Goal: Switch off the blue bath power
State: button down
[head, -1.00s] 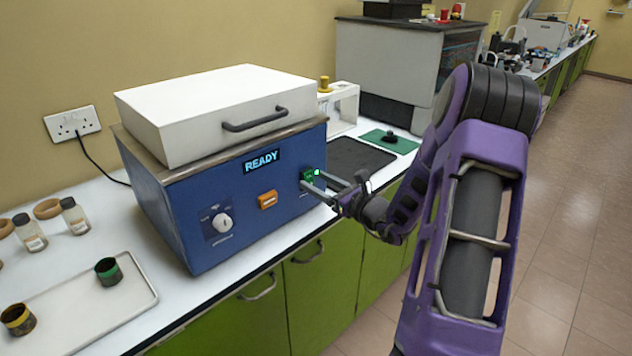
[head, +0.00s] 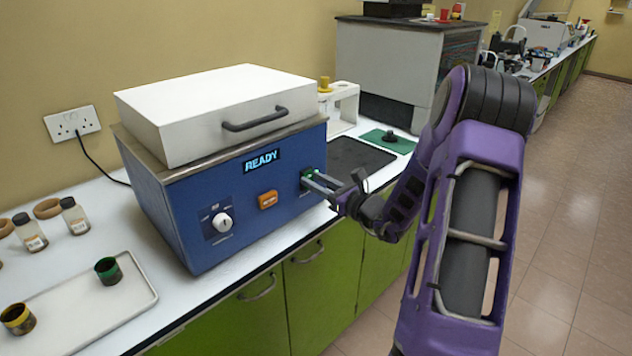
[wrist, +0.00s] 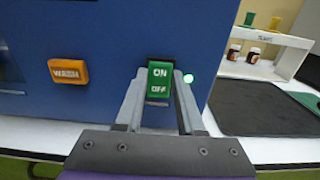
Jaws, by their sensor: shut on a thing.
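The blue bath (head: 240,207) stands on the counter with its white lid (head: 215,110) closed. Its display (head: 261,161) reads READY. The green ON/OFF power switch (wrist: 160,79) is on the right of the front panel, with a lit green lamp (wrist: 188,78) beside it. My gripper (head: 313,181) is at this switch. In the wrist view its two fingers (wrist: 159,92) lie on either side of the switch and are shut on it. The head view hides much of the switch behind the fingers.
An orange button (head: 267,200) and a white dial (head: 222,222) are on the same panel, left of the switch. A tray (head: 85,308) with small cups lies at the front left. A dark mat (head: 358,155) lies right of the bath. The aisle is clear.

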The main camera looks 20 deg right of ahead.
jog(key=t+b, duration=0.2)
jog(key=b, duration=0.1)
jog(key=f+t+y+b, duration=0.1)
jog(key=t+b, duration=0.1)
jog(key=b, duration=0.1)
jog(key=shift+f+y+b, duration=0.1)
jog(key=shift+y+b, duration=0.2)
jog(key=shift+b, duration=0.05)
jog(key=c, duration=0.5)
grip_release()
jog(key=shift+s, duration=0.1)
jog(key=v, duration=1.7)
jog(key=shift+s+f, duration=0.15)
jog(key=shift+f, duration=0.05)
